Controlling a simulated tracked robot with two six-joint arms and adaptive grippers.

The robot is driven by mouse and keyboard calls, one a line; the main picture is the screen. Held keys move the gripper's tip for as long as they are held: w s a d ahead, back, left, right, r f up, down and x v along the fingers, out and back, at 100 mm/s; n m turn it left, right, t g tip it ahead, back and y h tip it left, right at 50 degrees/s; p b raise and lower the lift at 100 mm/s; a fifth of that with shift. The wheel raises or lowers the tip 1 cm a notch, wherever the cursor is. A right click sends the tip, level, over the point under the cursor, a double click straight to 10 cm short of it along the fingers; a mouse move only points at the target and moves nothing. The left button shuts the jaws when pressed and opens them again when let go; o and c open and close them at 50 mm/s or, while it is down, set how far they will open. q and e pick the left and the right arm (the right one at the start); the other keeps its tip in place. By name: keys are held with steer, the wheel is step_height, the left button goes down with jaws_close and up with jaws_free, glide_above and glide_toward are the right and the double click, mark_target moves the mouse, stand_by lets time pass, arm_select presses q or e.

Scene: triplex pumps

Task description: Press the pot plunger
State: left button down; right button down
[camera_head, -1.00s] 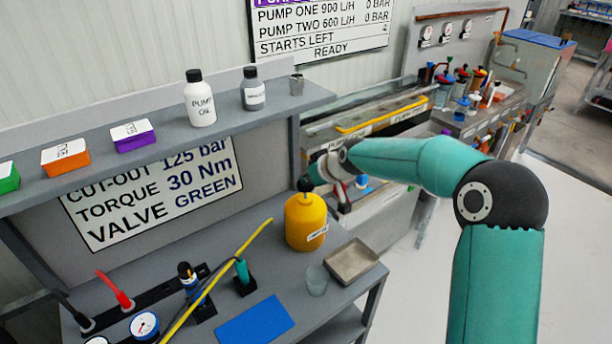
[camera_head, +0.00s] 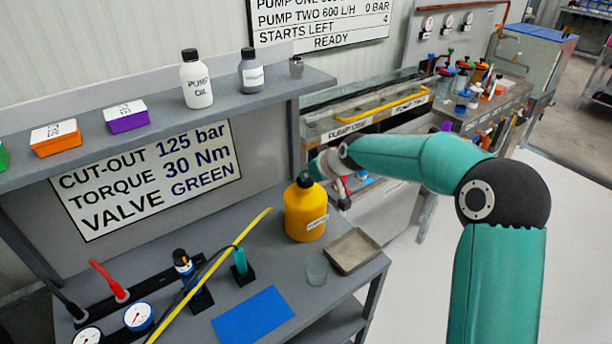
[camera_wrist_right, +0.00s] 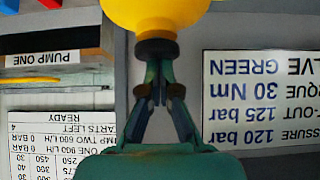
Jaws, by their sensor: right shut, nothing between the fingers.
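The yellow pot (camera_head: 304,212) stands upright on the grey bench, with a dark plunger knob (camera_head: 304,180) on top. The knob sits low, close against the pot. My right gripper (camera_head: 314,171) is at the knob from above; its fingers are largely hidden in the head view. In the right wrist view, which is upside down, its fingers (camera_wrist_right: 157,68) are shut and empty, with their tips at the plunger knob (camera_wrist_right: 157,48) and seemingly touching it. The yellow pot (camera_wrist_right: 155,15) fills the top of that view. My left gripper is not in view.
A metal tray (camera_head: 352,250) and a clear cup (camera_head: 317,268) stand close to the pot. A blue mat (camera_head: 252,315), gauges and a yellow hose (camera_head: 215,262) lie left of it. A shelf with bottles (camera_head: 197,80) hangs above the bench.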

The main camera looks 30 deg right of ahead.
steer(key=v, duration=1.2)
steer(key=shift+w, duration=0.1)
stand_by(0.5)
